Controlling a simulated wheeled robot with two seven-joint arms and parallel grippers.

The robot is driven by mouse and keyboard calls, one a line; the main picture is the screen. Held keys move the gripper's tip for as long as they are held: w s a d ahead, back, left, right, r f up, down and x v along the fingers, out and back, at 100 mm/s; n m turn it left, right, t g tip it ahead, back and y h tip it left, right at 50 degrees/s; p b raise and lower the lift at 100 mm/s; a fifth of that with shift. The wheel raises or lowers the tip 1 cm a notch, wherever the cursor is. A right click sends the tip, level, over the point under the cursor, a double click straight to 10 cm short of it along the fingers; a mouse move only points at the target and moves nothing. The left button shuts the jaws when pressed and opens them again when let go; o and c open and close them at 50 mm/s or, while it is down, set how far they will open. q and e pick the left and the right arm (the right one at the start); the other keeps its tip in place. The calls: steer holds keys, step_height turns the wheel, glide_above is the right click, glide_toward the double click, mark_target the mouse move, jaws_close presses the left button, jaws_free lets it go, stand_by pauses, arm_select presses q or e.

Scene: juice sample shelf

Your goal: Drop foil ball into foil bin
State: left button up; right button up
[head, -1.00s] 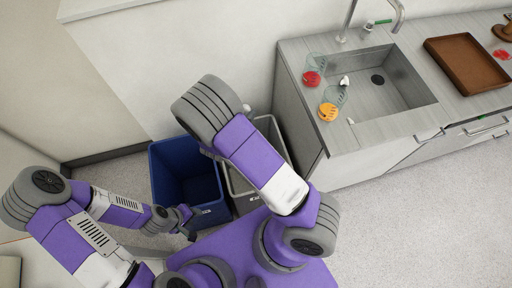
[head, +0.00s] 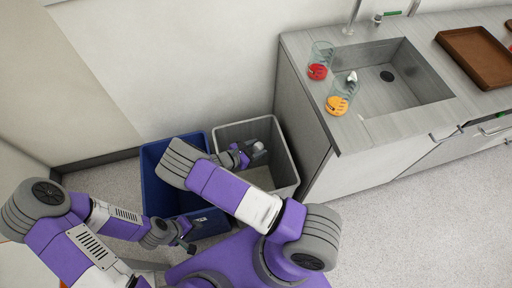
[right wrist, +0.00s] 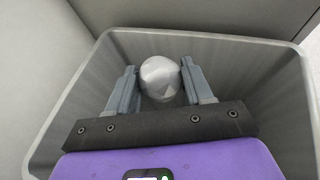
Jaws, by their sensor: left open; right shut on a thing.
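The silver foil ball (right wrist: 160,80) sits between the two fingers of my right gripper (right wrist: 160,68), which is shut on it. In the head view the ball (head: 259,150) and my right gripper (head: 249,153) are over the opening of the grey bin (head: 288,150). In the right wrist view the grey bin's rim (right wrist: 210,37) surrounds the ball and fingers on the far side and both sides. No clear label on this bin is readable. My left gripper (head: 187,241) is open, low in front of the blue bin, away from the ball.
The blue bin (head: 150,190) stands left of the grey one, partly hidden by my right arm. The counter (head: 350,135) with a sink (head: 400,90) is to the right, holding a beaker with red (head: 318,70), another with yellow (head: 338,104), and a brown tray (head: 475,60).

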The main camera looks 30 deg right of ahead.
steer(key=shift+f+b, duration=0.9)
steer(key=shift+f, duration=0.65)
arm_select(q)
step_height(320, 180, down, 2)
steer(key=shift+f, duration=0.25)
